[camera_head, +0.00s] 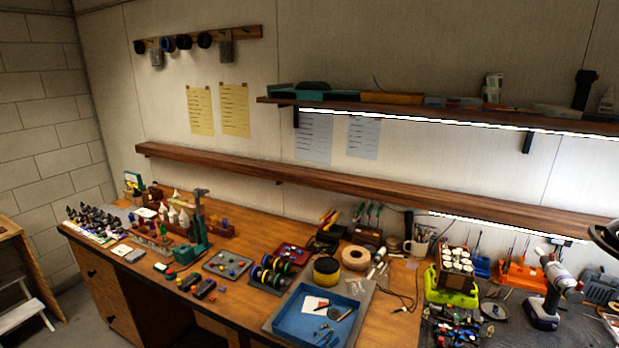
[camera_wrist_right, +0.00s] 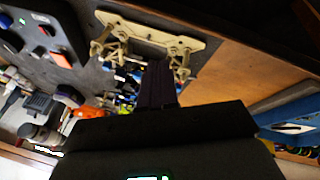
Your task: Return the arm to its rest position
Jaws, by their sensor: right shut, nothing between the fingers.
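My right gripper (camera_wrist_right: 157,85) shows in the right wrist view as dark fingers pressed together with nothing between them. Beyond its tips is a partly built car with a tan plate (camera_wrist_right: 150,33) and blue and metallic parts. The fingers cover part of the car. In the head view the car parts (camera_head: 455,326) lie at the bottom edge, on the dark mat right of centre. No gripper can be made out in the head view, and my left gripper is in neither view.
The wooden workbench (camera_head: 405,325) is crowded with tools and bins. A blue tray (camera_head: 300,322) with small parts lies at the front. It also shows in the right wrist view (camera_wrist_right: 298,108). A low shelf (camera_head: 350,191) runs above the bench.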

